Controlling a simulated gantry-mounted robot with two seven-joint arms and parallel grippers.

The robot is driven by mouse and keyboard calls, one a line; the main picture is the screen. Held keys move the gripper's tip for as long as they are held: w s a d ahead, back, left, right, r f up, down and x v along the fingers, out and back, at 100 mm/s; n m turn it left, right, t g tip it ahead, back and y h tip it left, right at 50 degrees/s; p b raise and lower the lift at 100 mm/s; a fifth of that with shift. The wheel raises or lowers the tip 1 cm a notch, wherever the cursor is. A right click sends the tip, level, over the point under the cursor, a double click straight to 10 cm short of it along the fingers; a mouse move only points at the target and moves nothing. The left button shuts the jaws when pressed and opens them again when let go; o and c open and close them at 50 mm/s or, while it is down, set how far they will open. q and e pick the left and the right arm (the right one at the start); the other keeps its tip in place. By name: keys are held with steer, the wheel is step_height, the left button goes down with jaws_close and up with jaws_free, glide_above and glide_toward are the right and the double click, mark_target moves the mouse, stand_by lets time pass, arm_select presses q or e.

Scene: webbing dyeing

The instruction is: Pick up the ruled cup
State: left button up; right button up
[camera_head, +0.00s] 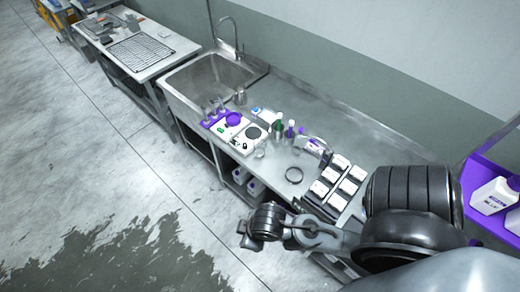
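The steel counter (345,128) has a sink (208,80), a purple rack (212,118), two white devices, several small bottles, a dark ring (294,174) and a tray of white packs (340,180).

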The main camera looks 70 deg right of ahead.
arm_select(q)
steer(key=shift+a, duration=0.15)
steer(key=shift+o, duration=1.2)
steer(key=o, duration=0.7)
steer(key=shift+o, duration=0.2)
